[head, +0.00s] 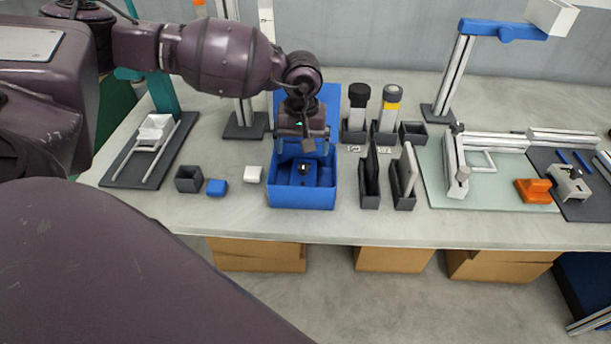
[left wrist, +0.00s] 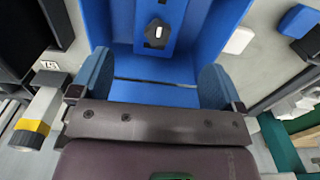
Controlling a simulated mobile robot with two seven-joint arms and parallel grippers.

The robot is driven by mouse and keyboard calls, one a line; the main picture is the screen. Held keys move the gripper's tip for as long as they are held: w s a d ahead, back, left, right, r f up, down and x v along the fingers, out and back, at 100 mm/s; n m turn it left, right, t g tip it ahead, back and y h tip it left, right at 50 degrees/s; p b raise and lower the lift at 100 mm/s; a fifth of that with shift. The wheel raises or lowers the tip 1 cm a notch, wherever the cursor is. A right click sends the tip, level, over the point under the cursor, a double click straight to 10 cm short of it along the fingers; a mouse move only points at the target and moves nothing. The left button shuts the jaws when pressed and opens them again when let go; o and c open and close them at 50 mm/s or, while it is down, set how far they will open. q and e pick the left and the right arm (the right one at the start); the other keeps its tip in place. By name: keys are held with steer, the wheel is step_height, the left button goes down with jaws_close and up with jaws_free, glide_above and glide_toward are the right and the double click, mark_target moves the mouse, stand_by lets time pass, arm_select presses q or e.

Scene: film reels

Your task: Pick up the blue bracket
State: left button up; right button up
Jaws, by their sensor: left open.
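A blue part with a black knob, seemingly the blue bracket (head: 311,178), lies inside an open blue bin (head: 302,199) on the table. In the left wrist view the part (left wrist: 166,12) is at the top middle, between the walls of the bin (left wrist: 205,40). My left gripper (head: 303,146) is over the back part of the bin. In the left wrist view its two blue-padded fingers (left wrist: 157,82) are wide apart, with nothing between them but the bin behind. The part lies ahead of the fingertips, apart from them. My right gripper is not in view.
A small blue block (head: 216,188), a white block (head: 253,174) and a dark box (head: 188,179) stand left of the bin. The table's front edge is just below.

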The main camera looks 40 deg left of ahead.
mark_target(303, 164)
arm_select(q)
step_height(303, 164, down, 4)
steer(key=shift+r, duration=0.1)
steer(key=shift+f, duration=0.35)
steer(key=shift+d+f, duration=0.1)
steer(key=shift+f, duration=0.25)
step_height(303, 164, down, 4)
steer(key=shift+s+d+f, duration=0.1)
steer(key=shift+d, duration=0.05)
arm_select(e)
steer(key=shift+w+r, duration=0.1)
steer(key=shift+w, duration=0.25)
arm_select(q)
steer(key=shift+c, duration=0.2)
steer(key=c, duration=1.1)
steer(key=shift+c, duration=0.2)
